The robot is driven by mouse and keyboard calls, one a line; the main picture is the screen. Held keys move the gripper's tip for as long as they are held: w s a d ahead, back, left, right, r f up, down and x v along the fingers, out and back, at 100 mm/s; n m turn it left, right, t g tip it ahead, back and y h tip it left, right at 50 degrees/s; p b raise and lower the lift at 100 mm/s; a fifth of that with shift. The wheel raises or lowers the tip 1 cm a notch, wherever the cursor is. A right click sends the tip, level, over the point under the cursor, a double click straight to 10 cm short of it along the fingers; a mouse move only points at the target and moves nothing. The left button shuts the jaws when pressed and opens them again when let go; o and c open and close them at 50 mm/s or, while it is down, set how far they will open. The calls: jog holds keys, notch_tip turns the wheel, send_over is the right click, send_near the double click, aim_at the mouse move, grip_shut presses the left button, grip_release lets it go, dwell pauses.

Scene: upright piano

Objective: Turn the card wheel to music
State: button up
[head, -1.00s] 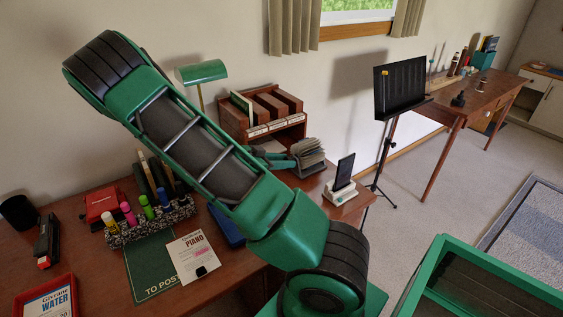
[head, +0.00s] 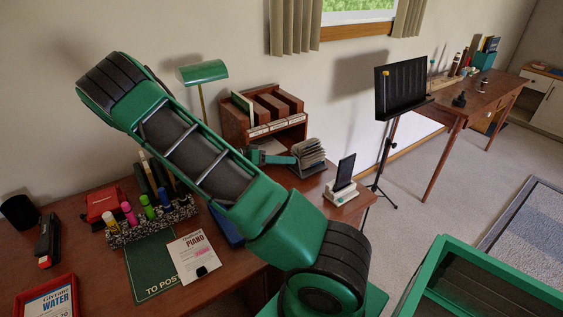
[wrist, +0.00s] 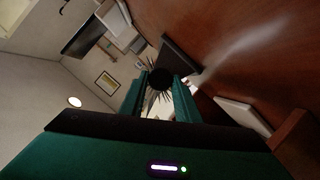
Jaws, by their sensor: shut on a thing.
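The card wheel (head: 310,154) stands on the desk to the right of the wooden sorter, its pale cards fanned out. In the wrist view its dark round knob (wrist: 160,78) shows end-on, with card edges radiating around it. My gripper (head: 291,160) reaches the wheel from the left. In the wrist view its two green fingers (wrist: 159,98) lie on either side of the knob, shut on it. The card labels are too small to read, so I cannot tell which section faces up.
A phone on a white stand (head: 344,180) is close to the right of the wheel. The wooden sorter (head: 262,120) and a green lamp (head: 202,72) stand behind. A pen holder (head: 150,222) and papers (head: 193,255) lie left. A music stand (head: 400,90) is beyond the desk.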

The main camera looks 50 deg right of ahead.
jog(key=shift+w+n, duration=0.3)
dwell(0.4)
jog(key=o, duration=1)
jog(key=shift+s, duration=0.1)
jog(key=v, duration=1.1)
jog(key=shift+f, duration=0.1)
